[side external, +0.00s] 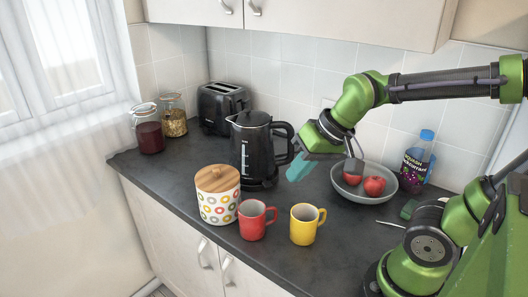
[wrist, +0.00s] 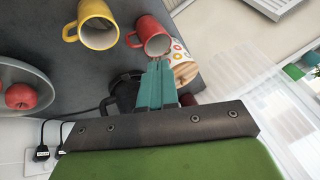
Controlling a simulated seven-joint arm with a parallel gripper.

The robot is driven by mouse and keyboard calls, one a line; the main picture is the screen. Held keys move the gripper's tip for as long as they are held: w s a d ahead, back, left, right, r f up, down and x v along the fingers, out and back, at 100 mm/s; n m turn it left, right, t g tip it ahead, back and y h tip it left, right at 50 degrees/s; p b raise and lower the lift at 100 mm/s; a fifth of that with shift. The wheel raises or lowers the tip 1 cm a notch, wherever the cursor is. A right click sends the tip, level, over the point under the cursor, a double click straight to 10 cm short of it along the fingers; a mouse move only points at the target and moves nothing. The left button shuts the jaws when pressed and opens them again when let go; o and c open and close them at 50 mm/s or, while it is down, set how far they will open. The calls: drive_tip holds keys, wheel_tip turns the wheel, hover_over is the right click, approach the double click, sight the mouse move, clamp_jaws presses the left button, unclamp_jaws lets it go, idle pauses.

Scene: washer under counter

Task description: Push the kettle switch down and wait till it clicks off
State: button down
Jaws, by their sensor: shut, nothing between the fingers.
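The black kettle (side external: 254,150) stands upright on the dark counter, lid closed, its handle on the right side. My gripper (side external: 294,172) has teal fingers, shut and empty, pointing down beside the kettle's handle on its right. I cannot tell whether they touch the handle. The kettle switch cannot be made out in either view. In the wrist view the shut fingers (wrist: 157,64) cover part of the dark kettle (wrist: 124,92).
A red mug (side external: 252,221), a yellow mug (side external: 304,226) and a dotted canister (side external: 217,197) stand in front. A toaster (side external: 222,106) and jars are behind left. A fruit bowl (side external: 364,197) and a squash bottle (side external: 415,162) are right. Upper cupboards (side external: 330,20) hang above.

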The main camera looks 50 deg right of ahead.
drive_tip(key=w+d+f+m+g, duration=0.1)
drive_tip(key=w+d+f, duration=0.1)
drive_tip(key=w, duration=0.2)
drive_tip(key=w+d+f+g, duration=0.1)
drive_tip(key=w+d+f, duration=0.1)
drive_tip(key=w+d, duration=0.15)
drive_tip(key=m+g+h, duration=0.2)
drive_tip(key=g+h, duration=0.1)
approach(268, 185)
drive_tip(key=shift+s+d+r, duration=0.1)
drive_tip(key=shift+s+r, duration=0.1)
drive_tip(key=shift+r, duration=0.15)
drive_tip(key=shift+w+d+f, duration=0.1)
drive_tip(key=shift+w+f, duration=0.05)
drive_tip(key=shift+f, duration=1.6)
drive_tip(key=shift+w+d+f, duration=0.1)
drive_tip(key=shift+f, duration=1.65)
